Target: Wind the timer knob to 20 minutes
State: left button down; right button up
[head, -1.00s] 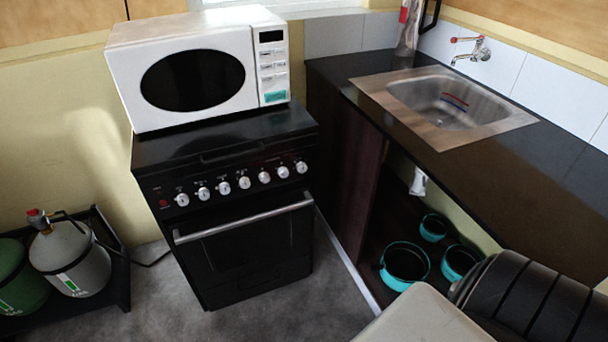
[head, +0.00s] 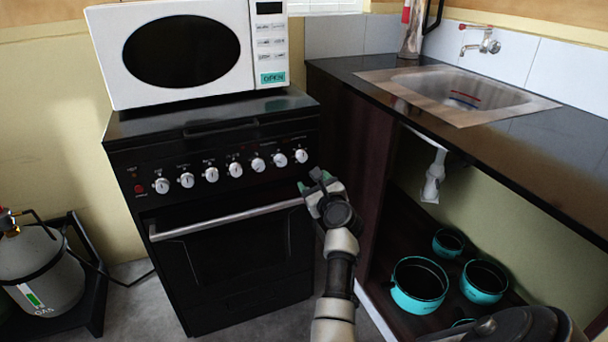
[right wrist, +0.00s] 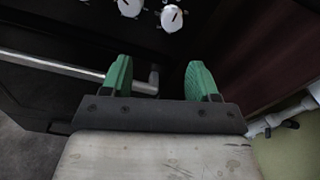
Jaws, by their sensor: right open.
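The black stove (head: 225,250) has a row of several white knobs along its front panel. The rightmost knob (head: 301,155) has a small mark above it; the labels are too small to read, so I cannot tell which one is the timer. My right gripper (head: 312,183) is open and empty, just below and in front of the right end of the row. In the right wrist view its green fingers (right wrist: 158,75) stand apart, with two white knobs beyond them, one being the end knob (right wrist: 172,18). My left gripper is not in view.
The oven door handle (head: 228,220) runs across below the knobs, close to the right gripper. A white microwave (head: 185,50) stands on the stove. A dark cabinet side (head: 352,150) stands right of the stove. Teal pots (head: 420,284) sit under the sink counter.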

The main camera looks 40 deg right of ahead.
aim_at(303, 158)
jog(key=shift+m, duration=0.6)
jog(key=b+x, duration=0.1)
jog(key=x, duration=0.1)
jog(key=r+x, duration=0.1)
jog(key=x, duration=0.2)
jog(key=d+b+x, duration=0.1)
jog(key=x, duration=0.1)
jog(key=shift+w+d+r+b, duration=0.15)
jog(key=shift+w+b, duration=0.1)
jog(key=shift+b, duration=0.05)
jog(key=shift+b+x, duration=0.3)
jog(key=shift+x, duration=0.6)
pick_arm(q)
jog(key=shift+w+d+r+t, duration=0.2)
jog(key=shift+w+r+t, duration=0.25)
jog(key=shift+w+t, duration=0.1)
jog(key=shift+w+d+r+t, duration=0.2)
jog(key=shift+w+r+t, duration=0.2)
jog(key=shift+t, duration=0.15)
pick_arm(e)
jog(key=shift+w+d+r, duration=0.1)
jog(key=shift+w+d, duration=0.05)
jog(key=shift+w, duration=0.3)
jog(key=c, duration=0.9)
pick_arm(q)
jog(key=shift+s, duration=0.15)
pick_arm(e)
jog(key=shift+n, duration=0.4)
